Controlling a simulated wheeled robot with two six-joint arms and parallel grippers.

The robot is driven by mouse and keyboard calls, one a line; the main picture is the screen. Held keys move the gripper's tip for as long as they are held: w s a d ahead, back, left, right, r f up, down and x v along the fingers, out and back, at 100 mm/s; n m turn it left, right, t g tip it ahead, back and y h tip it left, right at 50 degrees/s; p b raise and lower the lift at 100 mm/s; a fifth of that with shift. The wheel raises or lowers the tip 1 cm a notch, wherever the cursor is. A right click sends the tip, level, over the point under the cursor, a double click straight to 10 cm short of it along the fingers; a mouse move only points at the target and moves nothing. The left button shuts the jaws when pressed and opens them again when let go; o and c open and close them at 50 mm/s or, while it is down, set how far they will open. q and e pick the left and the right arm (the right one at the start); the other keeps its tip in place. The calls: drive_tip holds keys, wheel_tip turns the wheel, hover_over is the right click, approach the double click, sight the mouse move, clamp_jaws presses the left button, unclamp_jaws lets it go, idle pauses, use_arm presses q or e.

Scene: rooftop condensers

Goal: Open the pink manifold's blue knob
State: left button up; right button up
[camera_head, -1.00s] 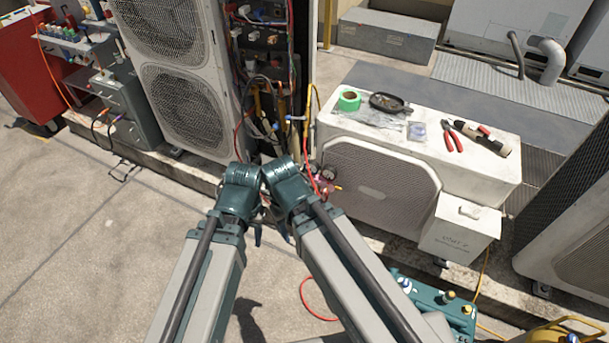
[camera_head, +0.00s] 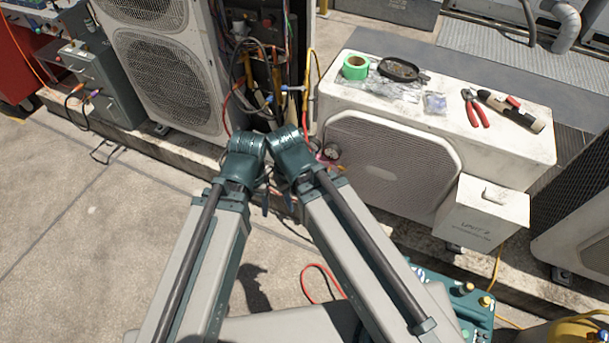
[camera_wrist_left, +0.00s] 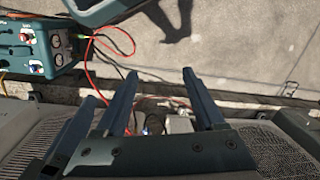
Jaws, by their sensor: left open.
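The pink manifold (camera_head: 326,162) shows only in part in the head view, at the left edge of the low condenser's grille. A small round gauge (camera_head: 332,151) sits on it, and my right arm covers part of it. I cannot make out its blue knob. My left gripper (camera_head: 268,198) hangs below the wrist joints, mostly hidden there. In the left wrist view its two dark blue fingers (camera_wrist_left: 163,88) are apart with nothing held between them. Hoses and small fittings (camera_wrist_left: 155,125) show beyond them. A third dark blue bar stands left of them. My right gripper is hidden behind its arm.
The low white condenser (camera_head: 510,145) carries green tape (camera_head: 355,67), a black dish, red pliers and a torch. A tall condenser (camera_head: 160,70) with open wiring stands left. Floor at left is clear.

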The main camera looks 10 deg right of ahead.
use_arm(q)
drive_tip(key=w+a+f+n+h+b, duration=0.1)
drive_tip(key=w+f+b, duration=0.1)
drive_tip(key=f+b, duration=1.05)
drive_tip(key=w+a+f+t+h+b, duration=0.1)
drive_tip(key=w+a+f+b, duration=0.15)
drive_tip(key=f+b, duration=1)
drive_tip(key=w+a+f+n+h+b, duration=0.1)
drive_tip(key=w+f+b, duration=0.2)
drive_tip(key=f+b, duration=1)
drive_tip(key=w+d+r+n+t+h, duration=0.1)
drive_tip(key=w+d+r+t+h, duration=0.35)
drive_tip(key=w+d+r, duration=0.3)
drive_tip(key=w+d+r+t+h, duration=0.4)
drive_tip(key=w+d+r+h, duration=0.15)
drive_tip(key=w, duration=0.35)
drive_tip(key=shift+b+x, duration=2.15)
drive_tip(key=shift+x, duration=4.8)
drive_tip(key=shift+w+a+f, duration=0.1)
drive_tip(key=shift+a, duration=0.05)
